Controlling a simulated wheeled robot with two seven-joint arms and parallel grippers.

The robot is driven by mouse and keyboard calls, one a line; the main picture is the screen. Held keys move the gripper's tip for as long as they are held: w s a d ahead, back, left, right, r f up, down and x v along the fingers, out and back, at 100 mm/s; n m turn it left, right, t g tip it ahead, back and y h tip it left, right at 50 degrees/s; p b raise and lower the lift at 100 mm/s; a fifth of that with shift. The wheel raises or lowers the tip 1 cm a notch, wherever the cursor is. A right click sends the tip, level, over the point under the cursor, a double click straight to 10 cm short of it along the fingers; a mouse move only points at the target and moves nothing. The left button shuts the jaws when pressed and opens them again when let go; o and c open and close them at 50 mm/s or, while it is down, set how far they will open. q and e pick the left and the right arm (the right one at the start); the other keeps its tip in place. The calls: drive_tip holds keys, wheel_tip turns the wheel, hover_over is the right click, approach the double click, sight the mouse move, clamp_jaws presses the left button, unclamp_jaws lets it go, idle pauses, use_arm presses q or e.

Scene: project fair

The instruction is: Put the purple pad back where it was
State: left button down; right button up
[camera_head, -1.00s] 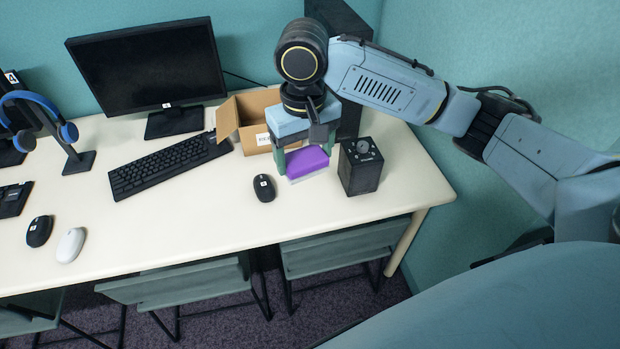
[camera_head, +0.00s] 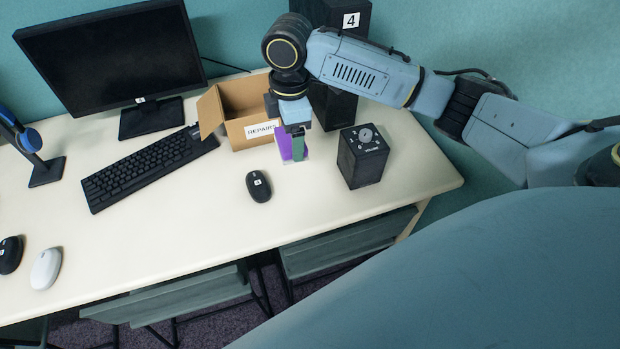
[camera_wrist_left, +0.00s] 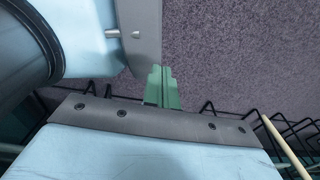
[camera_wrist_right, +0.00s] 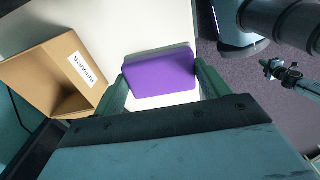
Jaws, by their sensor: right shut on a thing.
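The purple pad (camera_head: 284,144) is held between the two green fingers of my right gripper (camera_head: 291,147), just in front of the cardboard box. In the right wrist view the pad (camera_wrist_right: 160,72) lies flat across between the fingertips, with white tabletop around it. In the head view the fingers and gripper body hide part of it. I cannot tell how high it is above the table. My left gripper (camera_wrist_left: 162,88) shows only in its wrist view, its green fingers together and empty, with carpet behind.
The open cardboard box (camera_head: 243,110) labelled REPAIRS is close by. A black volume box (camera_head: 362,158) stands right of my right gripper, a dark speaker marked 4 (camera_head: 338,105) behind. A black mouse (camera_head: 258,186) and keyboard (camera_head: 150,166) are left.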

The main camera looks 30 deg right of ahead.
drive_tip(key=f+n, duration=0.1)
drive_tip(key=n, duration=0.1)
drive_tip(key=d+f+n, duration=0.1)
drive_tip(key=n, duration=0.1)
drive_tip(key=w+f+n+b, duration=0.1)
drive_tip(key=n, duration=0.1)
drive_tip(key=shift+d+f, duration=0.4)
drive_tip(key=d+f+n+b, duration=0.1)
drive_tip(key=f+n, duration=0.3)
drive_tip(key=d+f+n+b, duration=0.1)
drive_tip(key=f+n, duration=0.3)
drive_tip(key=w+d+f+n+b, duration=0.1)
drive_tip(key=d+f+n, duration=0.1)
drive_tip(key=f+n, duration=0.2)
drive_tip(key=shift+w+n+b, duration=0.1)
drive_tip(key=shift+n+b, duration=0.2)
drive_tip(key=shift+b, duration=0.1)
drive_tip(key=shift+f, duration=0.95)
use_arm(q)
drive_tip(key=w+a+f+b, duration=0.1)
drive_tip(key=a+f, duration=0.2)
drive_tip(key=f, duration=0.3)
drive_tip(key=shift+w, duration=0.4)
use_arm(e)
drive_tip(key=shift+f, duration=1.4)
use_arm(q)
drive_tip(key=shift+a, duration=0.1)
